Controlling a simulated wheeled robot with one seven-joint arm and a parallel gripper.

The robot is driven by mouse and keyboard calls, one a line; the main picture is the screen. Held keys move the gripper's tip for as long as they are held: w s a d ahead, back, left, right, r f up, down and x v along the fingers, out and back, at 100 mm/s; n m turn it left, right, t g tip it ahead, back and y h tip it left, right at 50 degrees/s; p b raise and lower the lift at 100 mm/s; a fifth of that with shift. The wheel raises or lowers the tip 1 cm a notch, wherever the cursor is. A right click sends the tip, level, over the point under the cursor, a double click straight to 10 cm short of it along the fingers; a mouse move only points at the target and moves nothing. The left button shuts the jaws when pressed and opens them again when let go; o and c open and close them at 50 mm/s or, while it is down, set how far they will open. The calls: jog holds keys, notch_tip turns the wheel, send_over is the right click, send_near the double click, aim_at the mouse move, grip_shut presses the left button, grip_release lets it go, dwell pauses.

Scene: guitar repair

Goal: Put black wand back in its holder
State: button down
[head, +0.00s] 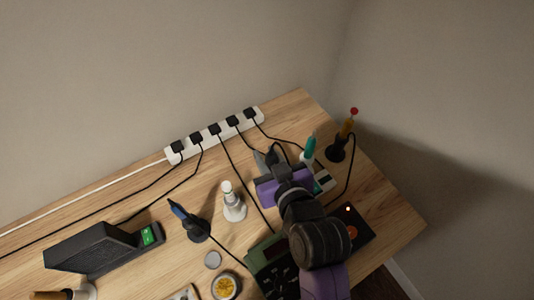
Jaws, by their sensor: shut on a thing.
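My gripper (266,160) is at the right-centre of the workbench, seen from above and behind. Its purple body covers most of what lies beneath. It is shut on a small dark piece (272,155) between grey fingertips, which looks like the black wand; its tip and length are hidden. I cannot tell for sure which stand is its holder. A black stand (197,229) to the left carries a blue-and-black wand (180,212). A black stand (335,153) to the right carries an orange wand (349,124) with a red end. A teal-handled wand (309,146) stands just right of my gripper.
A white power strip (215,136) with several black plugs lies at the back, its cables crossing the bench. A white bottle-like object (233,205) stands left of my gripper. A black box (95,250) with a green display is at left. A yellow-filled tin (225,286) is in front.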

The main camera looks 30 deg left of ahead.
jog(key=shift+c, duration=2.4)
grip_release()
jog(key=shift+r, duration=0.1)
notch_tip(320, 180, up, 11)
jog(key=p, duration=0.9)
jog(key=shift+p, duration=0.35)
